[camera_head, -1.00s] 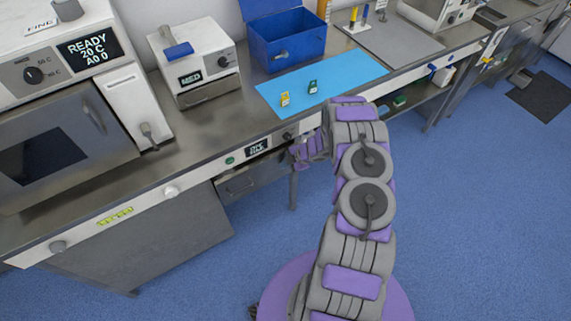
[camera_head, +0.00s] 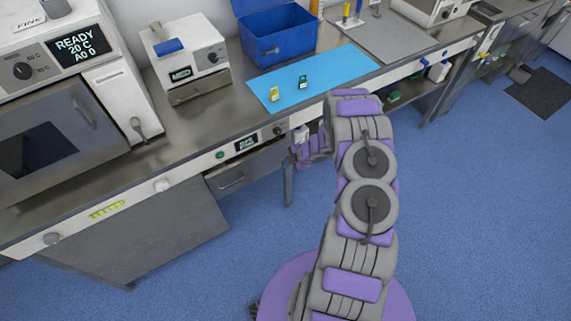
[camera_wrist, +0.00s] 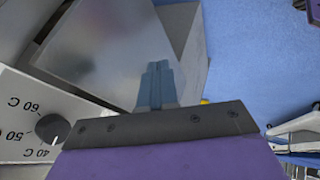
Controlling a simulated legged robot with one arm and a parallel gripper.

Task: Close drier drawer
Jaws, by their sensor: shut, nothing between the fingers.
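How far the drawer stands out is hard to tell. In the head view my gripper (camera_head: 300,152) is at the right end of the drawer, below the dial, partly hidden by my wrist. In the wrist view its fingers (camera_wrist: 157,84) are together and empty, in front of smooth grey metal (camera_wrist: 105,40). The temperature dial (camera_wrist: 52,129) shows at left.
The steel bench (camera_head: 150,150) runs along the left and back. On it are a white oven-like unit (camera_head: 40,140), a small white device (camera_head: 185,65), a blue box (camera_head: 280,38) and a blue mat (camera_head: 320,75). The blue floor (camera_head: 470,210) at right is clear.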

